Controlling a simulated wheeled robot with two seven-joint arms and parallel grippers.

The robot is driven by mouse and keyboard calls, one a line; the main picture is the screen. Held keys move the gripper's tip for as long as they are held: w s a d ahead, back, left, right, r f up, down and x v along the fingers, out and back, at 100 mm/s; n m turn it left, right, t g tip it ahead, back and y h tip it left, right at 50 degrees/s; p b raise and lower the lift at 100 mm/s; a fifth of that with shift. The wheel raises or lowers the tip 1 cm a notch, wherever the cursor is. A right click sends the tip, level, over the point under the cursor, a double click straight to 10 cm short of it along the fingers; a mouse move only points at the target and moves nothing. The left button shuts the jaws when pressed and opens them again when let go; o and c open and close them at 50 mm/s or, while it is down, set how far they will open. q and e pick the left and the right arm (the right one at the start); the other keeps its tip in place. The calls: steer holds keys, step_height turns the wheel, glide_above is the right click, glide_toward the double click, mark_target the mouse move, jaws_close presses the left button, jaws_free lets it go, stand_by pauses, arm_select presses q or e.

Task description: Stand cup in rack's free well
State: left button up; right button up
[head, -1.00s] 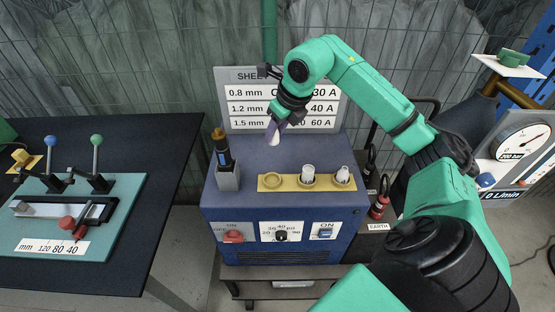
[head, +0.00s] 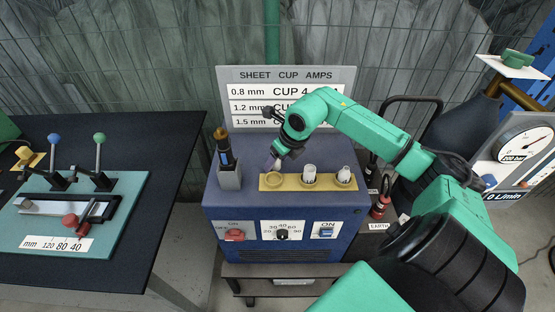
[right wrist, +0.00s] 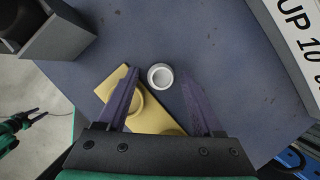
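The white cup (right wrist: 161,76) shows as a round rim between my right gripper's fingertips in the right wrist view, with a gap on either side. My right gripper (right wrist: 161,75) is open. In the head view the right gripper (head: 272,160) is low over the machine top, just behind the rack's left end, and I cannot make out the cup there. The yellow rack (head: 324,186) has a free well (head: 273,179) at its left end. One finger partly covers this well in the right wrist view (right wrist: 138,104).
Two white cups, one in the middle well (head: 309,172) and one in the right well (head: 344,173), stand in the rack. A grey holder (head: 229,179) with a dark torch stands left of it. A sign (head: 285,76) rises behind. The machine's front (head: 325,247) carries switches.

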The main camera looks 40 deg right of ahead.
steer(key=shift+r, duration=0.4)
steer(key=shift+o, duration=0.5)
steer(key=b+v, duration=0.3)
steer(key=v, duration=0.8)
steer(key=shift+b, duration=0.35)
steer(key=b+x, duration=0.6)
steer(key=x, duration=0.5)
steer(key=shift+w+f, duration=0.15)
steer(key=shift+w, duration=0.05)
jaws_close()
